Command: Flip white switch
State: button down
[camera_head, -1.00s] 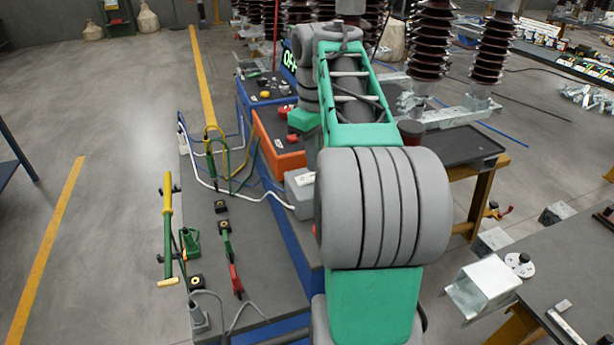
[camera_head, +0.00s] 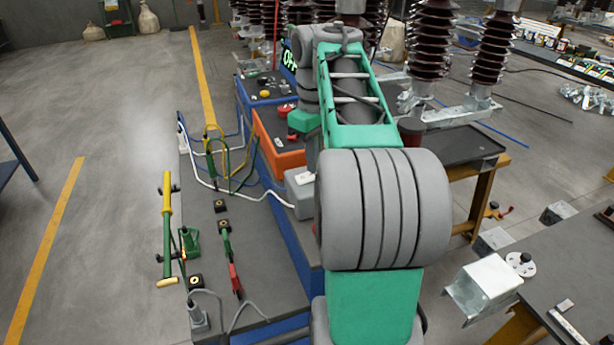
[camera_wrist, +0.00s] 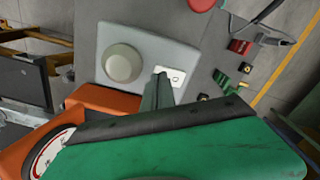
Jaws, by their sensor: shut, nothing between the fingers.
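The white switch (camera_wrist: 175,76) is a small white plate with a dark-outlined mark, set on a light grey box (camera_wrist: 175,52). A round cream knob (camera_wrist: 122,63) stands on the same box, left of the switch. In the head view the switch (camera_head: 305,178) shows on the grey box (camera_head: 300,196), partly covered by my arm. My gripper (camera_wrist: 160,73) is shut and empty. Its green fingertips are at the left edge of the switch in the wrist view; I cannot tell whether they touch it. My gripper is hidden behind my arm in the head view.
An orange box (camera_head: 279,142) and a blue box with buttons (camera_head: 262,85) stand beyond the grey box. White and green cables (camera_head: 220,165) run over the bench at left. Tools (camera_head: 168,225) lie on it. A red round part (camera_wrist: 202,4) is near the wrist view's top edge.

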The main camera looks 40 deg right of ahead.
jog(key=shift+f+b, duration=0.7)
jog(key=shift+f, duration=0.05)
jog(key=shift+r, duration=0.1)
notch_tip(320, 180, up, 7)
jog(key=p, duration=0.7)
jog(key=a+f+t, duration=0.1)
jog(key=a+f, duration=0.2)
jog(key=a, duration=0.6)
jog(key=s+a+f+m+t, duration=0.2)
jog(key=s+a+f, duration=0.8)
jog(key=a+f, duration=0.2)
jog(key=shift+s+a+f+m, duration=0.15)
jog(key=shift+a+f+m, duration=0.05)
jog(key=shift+a+m, duration=0.25)
